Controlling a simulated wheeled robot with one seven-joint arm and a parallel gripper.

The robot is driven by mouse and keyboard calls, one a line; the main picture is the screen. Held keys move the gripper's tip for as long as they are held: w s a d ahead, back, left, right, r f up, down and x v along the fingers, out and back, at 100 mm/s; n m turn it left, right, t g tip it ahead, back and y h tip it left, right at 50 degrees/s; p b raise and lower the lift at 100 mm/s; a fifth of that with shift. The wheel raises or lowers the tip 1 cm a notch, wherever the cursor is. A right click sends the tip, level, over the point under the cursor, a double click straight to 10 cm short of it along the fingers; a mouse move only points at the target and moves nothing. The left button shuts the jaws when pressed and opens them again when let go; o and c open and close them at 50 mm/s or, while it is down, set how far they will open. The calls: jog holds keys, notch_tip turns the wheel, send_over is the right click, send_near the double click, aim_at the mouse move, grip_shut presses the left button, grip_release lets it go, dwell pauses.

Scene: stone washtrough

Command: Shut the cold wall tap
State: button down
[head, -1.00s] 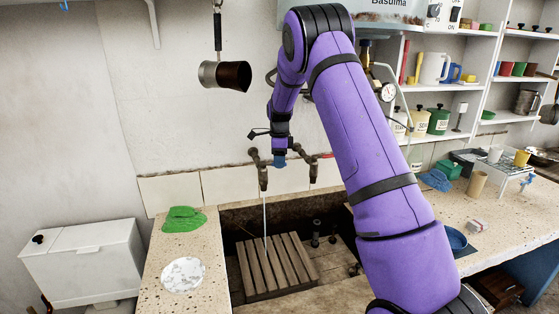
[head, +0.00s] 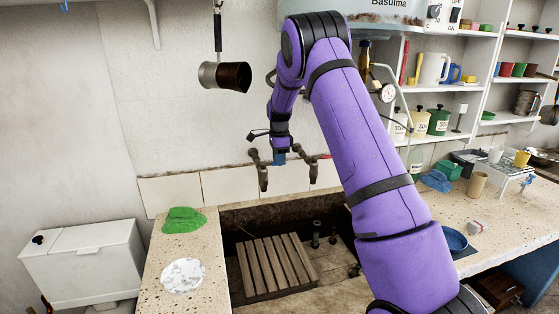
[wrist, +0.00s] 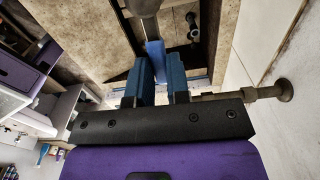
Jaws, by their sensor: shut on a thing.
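The cold wall tap (head: 263,176) is the left of two dull metal taps on the wall above the stone trough (head: 225,255). No water shows under its spout. My gripper (head: 279,157) is at its right side, pointing down. In the wrist view my blue fingers (wrist: 161,72) are shut on the tap's blue lever (wrist: 155,52). The fingers hide part of the lever. In the head view the lever is hard to tell apart from the blue fingertips.
The second tap (head: 313,172), with a red handle (head: 325,156), is close on the right. A slatted wooden rack (head: 272,264) lies in the trough. A metal mug (head: 224,75) hangs on the wall above. A green cloth (head: 184,220) lies on the left ledge.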

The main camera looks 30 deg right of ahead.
jog(key=shift+w+n, duration=0.2)
jog(key=shift+n, duration=0.1)
jog(key=c, duration=1.1)
grip_release()
notch_tip(320, 180, up, 11)
jog(key=shift+s, duration=0.1)
